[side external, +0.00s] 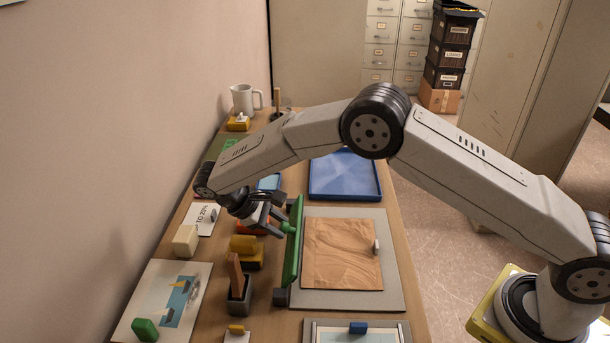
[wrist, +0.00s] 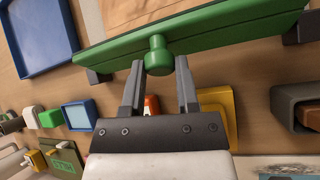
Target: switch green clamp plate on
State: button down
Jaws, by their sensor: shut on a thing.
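The green clamp plate (side external: 293,250) is a long green bar along the left edge of a grey board (side external: 395,280). In the wrist view the clamp plate (wrist: 215,32) crosses the top at a slant, with a round green knob (wrist: 158,55) at its middle. My gripper (wrist: 160,64) has one finger on each side of this knob and is shut on it. In the side view my gripper (side external: 284,222) reaches the bar from the left, and the fingertips partly hide the knob. Dark end blocks (side external: 281,297) support the bar.
A brown sheet (side external: 340,255) lies on the board. A blue tray (side external: 345,178) is behind it. Left of the bar stand a yellow block (side external: 244,246), a grey holder (side external: 239,298) with a brown piece, and a cream block (side external: 186,240). A wall borders the table's left side.

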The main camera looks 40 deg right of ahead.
aim_at(279, 228)
jog(key=shift+w+a+f+g+h, duration=0.2)
jog(key=shift+w+a+g+h, duration=0.2)
jog(key=shift+g+h, duration=0.25)
jog(key=shift+c, duration=1.8)
grip_release()
jog(key=shift+a+r, duration=0.1)
jog(key=shift+r, duration=0.05)
jog(key=shift+v, duration=1.15)
jog(key=shift+w+a+r, duration=0.15)
jog(key=shift+a+r, duration=0.05)
jog(key=shift+r, duration=0.1)
notch_tip(279, 228, up, 7)
jog(key=shift+f, duration=0.2)
